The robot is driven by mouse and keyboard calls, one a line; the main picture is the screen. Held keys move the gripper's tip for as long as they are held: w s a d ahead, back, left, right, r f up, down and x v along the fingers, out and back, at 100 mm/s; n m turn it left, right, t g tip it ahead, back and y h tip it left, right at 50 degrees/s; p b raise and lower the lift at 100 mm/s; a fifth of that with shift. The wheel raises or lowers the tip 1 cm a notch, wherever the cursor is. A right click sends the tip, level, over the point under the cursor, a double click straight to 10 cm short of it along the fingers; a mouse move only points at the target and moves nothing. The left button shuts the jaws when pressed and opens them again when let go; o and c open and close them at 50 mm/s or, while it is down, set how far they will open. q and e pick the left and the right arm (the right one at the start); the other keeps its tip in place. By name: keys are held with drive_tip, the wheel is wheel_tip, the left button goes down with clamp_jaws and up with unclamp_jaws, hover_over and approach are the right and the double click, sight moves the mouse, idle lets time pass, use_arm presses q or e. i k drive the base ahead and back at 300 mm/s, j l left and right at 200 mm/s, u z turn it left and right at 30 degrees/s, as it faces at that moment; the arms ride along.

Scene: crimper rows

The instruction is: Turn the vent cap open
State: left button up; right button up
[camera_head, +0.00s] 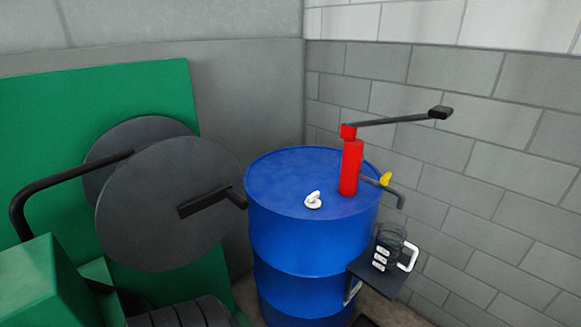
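A white vent cap (313,200) sits on the top of a blue drum (280,177), left of and in front of a red hand pump (351,168). The cap is small, with a raised curved grip on top; I cannot tell from this view whether it is open or closed. Neither of my grippers shows in the head view, and nothing touches the cap.
The pump has a long dark lever (395,119), a yellow piece (386,179) and a bent spout (400,198). A dark jug (391,242) stands on a small shelf (372,277). Green machinery with dark discs (150,215) fills the left. Block walls close the corner.

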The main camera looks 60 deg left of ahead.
sight(311, 201)
drive_tip(key=u, duration=1.6)
